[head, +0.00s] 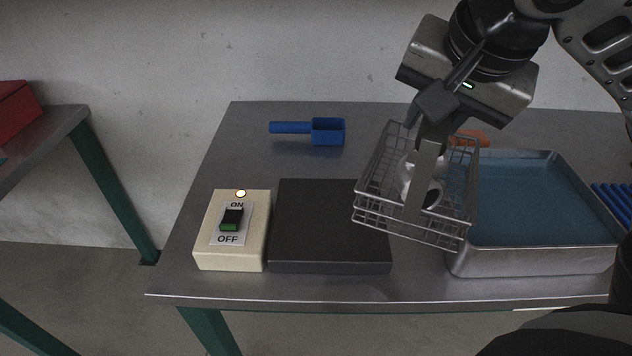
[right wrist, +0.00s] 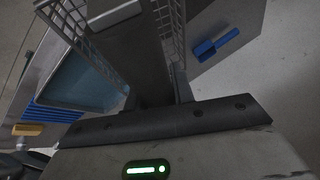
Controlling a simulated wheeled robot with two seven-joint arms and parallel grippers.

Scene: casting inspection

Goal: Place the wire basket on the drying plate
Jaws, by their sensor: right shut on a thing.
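The wire basket (head: 376,205) is a grey mesh box, tilted, with a shiny metal part inside it. My right gripper (head: 428,150) is shut on the basket, and its fingers partly hide the contents. The basket hangs between the dark plate and the tray, overlapping the plate's right edge in the head view. Part of its mesh shows in the right wrist view (right wrist: 166,22). The drying plate (head: 325,225) appears to be the flat dark slab on the table, with nothing seen lying on its visible top. My left gripper is not in view.
A cream switch box (head: 203,240) with a lit lamp stands left of the plate. A metal tray of blue liquid (head: 530,262) sits at right. A blue scoop (head: 327,131) lies behind. An orange object (head: 470,138) is partly hidden behind the basket. Blue ribbed material (head: 612,203) is far right.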

